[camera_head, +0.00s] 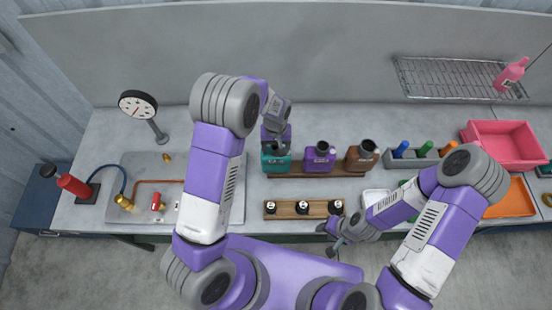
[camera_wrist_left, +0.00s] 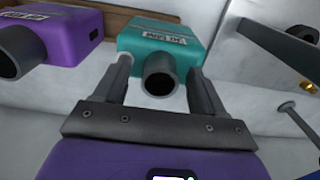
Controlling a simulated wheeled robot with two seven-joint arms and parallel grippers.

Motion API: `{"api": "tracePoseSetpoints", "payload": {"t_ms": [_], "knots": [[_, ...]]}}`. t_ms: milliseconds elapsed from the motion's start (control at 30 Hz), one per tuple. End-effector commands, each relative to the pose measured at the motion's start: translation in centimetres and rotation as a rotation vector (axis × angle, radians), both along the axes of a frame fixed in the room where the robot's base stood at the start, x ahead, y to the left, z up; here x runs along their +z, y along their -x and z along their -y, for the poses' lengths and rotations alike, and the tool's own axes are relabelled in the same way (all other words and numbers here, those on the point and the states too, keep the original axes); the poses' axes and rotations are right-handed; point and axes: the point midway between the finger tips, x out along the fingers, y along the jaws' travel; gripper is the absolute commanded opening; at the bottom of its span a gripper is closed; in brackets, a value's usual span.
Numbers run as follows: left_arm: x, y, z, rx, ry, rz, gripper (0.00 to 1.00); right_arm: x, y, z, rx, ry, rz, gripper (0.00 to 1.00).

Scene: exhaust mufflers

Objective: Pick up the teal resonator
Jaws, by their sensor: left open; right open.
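The teal resonator (camera_head: 277,163) stands at the left end of a wooden rack (camera_head: 342,169) on the bench. It also shows in the left wrist view (camera_wrist_left: 185,32), with its grey pipe toward the camera. My left gripper (camera_head: 275,147) is over it, partly hiding its top. In the left wrist view my left gripper (camera_wrist_left: 159,68) is open, its two fingers on either side of the grey pipe; I cannot tell whether they touch it. My right gripper (camera_head: 334,240) is open and empty near the bench's front edge.
A purple muffler (camera_head: 318,160) stands close beside the teal one, with a brown muffler (camera_head: 358,160) further right. A wooden strip (camera_head: 290,210) with black-topped pieces lies in front. A dial gauge (camera_head: 138,104) stands at the back left.

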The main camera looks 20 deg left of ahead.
Motion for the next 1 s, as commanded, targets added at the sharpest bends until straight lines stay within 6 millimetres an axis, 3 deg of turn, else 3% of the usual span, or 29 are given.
{"api": "tracePoseSetpoints", "payload": {"t_ms": [267, 600, 867, 1000], "knots": [[-0.3, 0.0, 0.0, 0.000, 0.001, 0.001, 0.67, 0.0, 0.0, 0.0, 0.000, 0.000, 0.000, 0.43], [-0.3, 0.0, 0.0, 0.000, 0.001, 0.001, 0.15, 0.0, 0.0, 0.0, 0.000, 0.000, 0.000, 0.43], [0.0, -0.2, 0.0, 0.000, 0.001, 0.004, 0.14, 0.0, 0.0, 0.0, 0.000, 0.000, 0.000, 0.43], [1.5, -0.2, 0.1, 0.000, 0.002, 0.008, 0.14, -0.2, 0.0, 0.0, 0.000, 0.000, 0.000, 0.43]]}}
